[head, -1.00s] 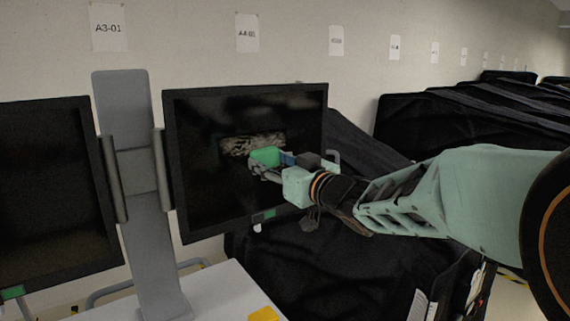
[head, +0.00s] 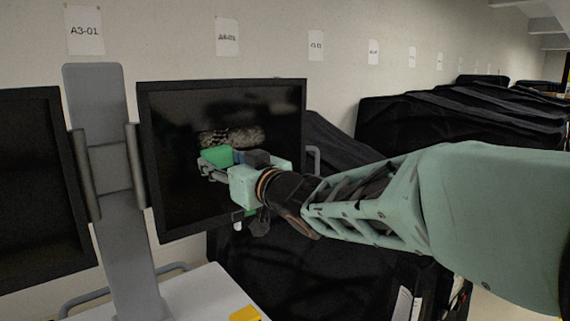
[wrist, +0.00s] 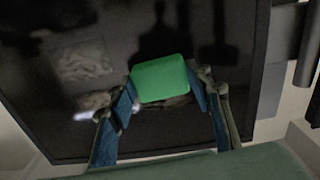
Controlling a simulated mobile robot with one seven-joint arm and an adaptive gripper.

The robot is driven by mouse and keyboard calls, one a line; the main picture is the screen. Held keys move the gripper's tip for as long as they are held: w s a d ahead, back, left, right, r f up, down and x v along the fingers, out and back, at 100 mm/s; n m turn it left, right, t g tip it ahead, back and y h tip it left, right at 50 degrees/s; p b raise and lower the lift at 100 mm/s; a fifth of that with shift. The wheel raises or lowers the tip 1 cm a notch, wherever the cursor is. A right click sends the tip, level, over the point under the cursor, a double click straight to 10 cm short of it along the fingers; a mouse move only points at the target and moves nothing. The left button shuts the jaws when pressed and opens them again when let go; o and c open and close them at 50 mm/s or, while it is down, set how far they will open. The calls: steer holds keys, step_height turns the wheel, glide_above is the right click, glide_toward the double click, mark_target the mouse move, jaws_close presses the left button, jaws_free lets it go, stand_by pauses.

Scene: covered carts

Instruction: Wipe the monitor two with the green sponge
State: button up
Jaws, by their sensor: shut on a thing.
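Two black monitors hang on a grey post. The right monitor (head: 170,205) has grey smudges (head: 238,136) near the middle of its screen; the left one (head: 35,190) is partly cut off. The wrist view shows the smudges as pale patches on the dark screen (wrist: 40,100), left of and below the sponge. My gripper (head: 218,166) is shut on the green sponge (head: 215,156), in front of the right monitor's screen just below the smudges. In the wrist view the sponge (wrist: 160,76) sits between the fingertips (wrist: 162,86). Whether it touches the screen I cannot tell.
The grey post (head: 104,165) stands close left of the right monitor, above a white cart top (head: 195,297) with a yellow item (head: 245,314). Black-covered carts (head: 440,125) fill the right and the space below my arm. The wall is behind.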

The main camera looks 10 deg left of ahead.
steer(key=shift+s+a+r, duration=0.65)
steer(key=shift+s+r, duration=0.05)
steer(key=shift+s, duration=0.1)
steer(key=shift+s+a+r, duration=0.6)
steer(key=shift+s+r, duration=0.1)
steer(key=shift+s, duration=0.1)
steer(key=shift+w+d+p, duration=0.45)
steer(key=shift+w+p, duration=0.15)
steer(key=shift+p, duration=0.15)
steer(key=shift+w+d+f+p, duration=0.3)
steer(key=shift+w+d+p, duration=0.25)
steer(key=shift+w+d, duration=0.3)
